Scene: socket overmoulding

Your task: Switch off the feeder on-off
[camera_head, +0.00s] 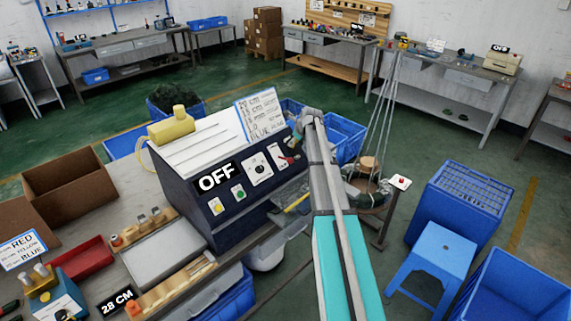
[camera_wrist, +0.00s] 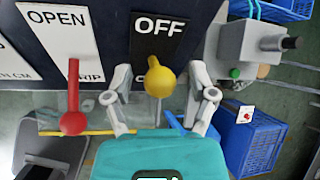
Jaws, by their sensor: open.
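The feeder machine (camera_head: 222,228) is a dark blue box with a white sloped top and a large OFF sign. In the wrist view, a lever with a yellow knob (camera_wrist: 157,77) stands in front of a black and white label (camera_wrist: 160,28) reading OFF at the top; the lower word is mostly hidden by the knob. My gripper (camera_wrist: 160,88) is open, one finger on each side of the yellow knob, with gaps showing on both sides. In the head view my arm hides the gripper and this lever.
A red lever (camera_wrist: 73,112) by an OPEN/GRIP label stands left of my gripper. A grey device (camera_wrist: 245,50) with a green button is at right. In the head view, blue crates (camera_head: 455,205) and a blue stool (camera_head: 437,250) stand on the floor at right.

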